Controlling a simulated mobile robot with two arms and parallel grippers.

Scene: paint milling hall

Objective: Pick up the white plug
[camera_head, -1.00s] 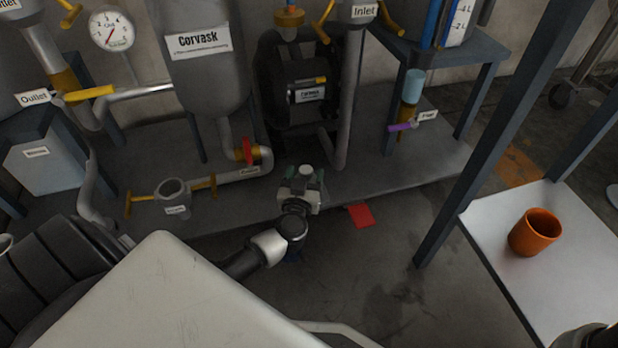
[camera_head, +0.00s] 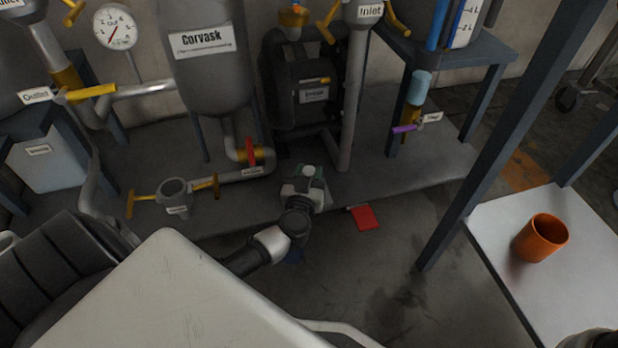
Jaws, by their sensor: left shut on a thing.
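The white plug (camera_head: 308,171) is a small pale round piece at the tip of my left gripper (camera_head: 309,178). My left gripper is shut on it, and the fingers hide much of its sides. The gripper is low, over the front part of the grey platform (camera_head: 420,170). I cannot tell whether the plug touches the platform. My right gripper is not in view; only a dark piece of what may be my right arm shows at the bottom right corner.
A black mill (camera_head: 290,85) and a vertical pipe (camera_head: 350,110) stand behind the gripper. The Corvask tank (camera_head: 205,70) is to the left. A red card (camera_head: 363,217) lies right. An orange cup (camera_head: 541,238) stands on a table (camera_head: 560,300).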

